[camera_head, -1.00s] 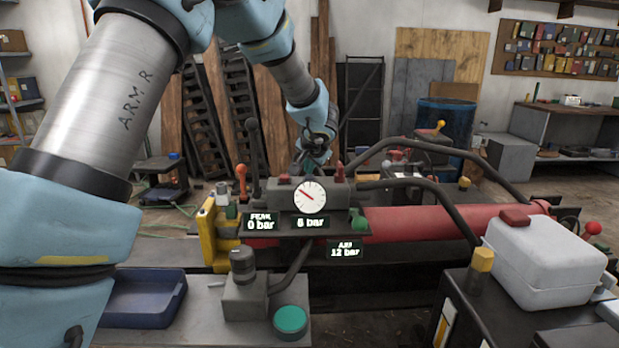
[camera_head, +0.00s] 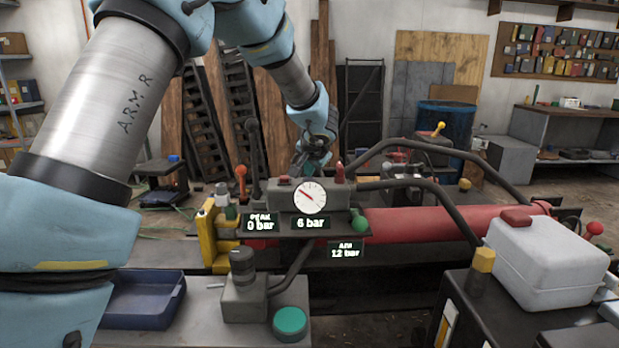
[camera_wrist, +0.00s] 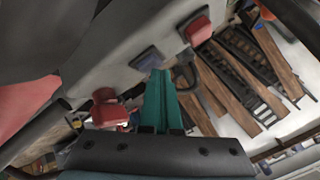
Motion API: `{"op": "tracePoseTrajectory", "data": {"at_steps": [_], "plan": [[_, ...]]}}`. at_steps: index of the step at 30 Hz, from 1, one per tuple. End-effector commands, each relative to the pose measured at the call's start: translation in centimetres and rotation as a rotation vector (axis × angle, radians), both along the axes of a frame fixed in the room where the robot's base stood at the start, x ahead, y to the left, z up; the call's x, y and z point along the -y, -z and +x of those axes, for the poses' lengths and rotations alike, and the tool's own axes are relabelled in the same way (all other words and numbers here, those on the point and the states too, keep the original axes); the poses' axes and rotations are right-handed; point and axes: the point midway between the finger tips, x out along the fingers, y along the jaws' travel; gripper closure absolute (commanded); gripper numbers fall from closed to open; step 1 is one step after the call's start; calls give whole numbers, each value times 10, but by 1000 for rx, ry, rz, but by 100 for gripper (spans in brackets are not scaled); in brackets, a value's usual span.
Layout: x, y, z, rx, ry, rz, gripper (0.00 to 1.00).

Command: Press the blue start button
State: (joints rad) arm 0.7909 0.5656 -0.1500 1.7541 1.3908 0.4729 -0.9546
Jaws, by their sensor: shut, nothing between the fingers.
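A small blue button (camera_wrist: 147,58) sits on the grey face of the control block in the wrist view. My gripper (camera_wrist: 158,73) has its two teal fingers closed together, and the tips are right by the button's lower edge. I cannot tell whether they touch it. In the head view my gripper (camera_head: 308,168) is behind the gauge block (camera_head: 338,197), at its top. The block hides the fingertips, and the blue button does not show there.
The wrist view shows a red button (camera_wrist: 195,29) on one side and a red part (camera_wrist: 106,107) on the other. Black hoses (camera_head: 430,195) arch right of the gauge block. A teal round button (camera_head: 290,322) is on the front table.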

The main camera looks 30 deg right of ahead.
Motion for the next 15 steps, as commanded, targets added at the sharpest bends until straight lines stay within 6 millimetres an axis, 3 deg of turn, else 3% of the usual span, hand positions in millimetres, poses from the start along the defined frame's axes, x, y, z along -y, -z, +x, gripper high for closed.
{"op": "tracePoseTrajectory", "data": {"at_steps": [15], "plan": [[0,-19,0,0,1,1,100]]}}
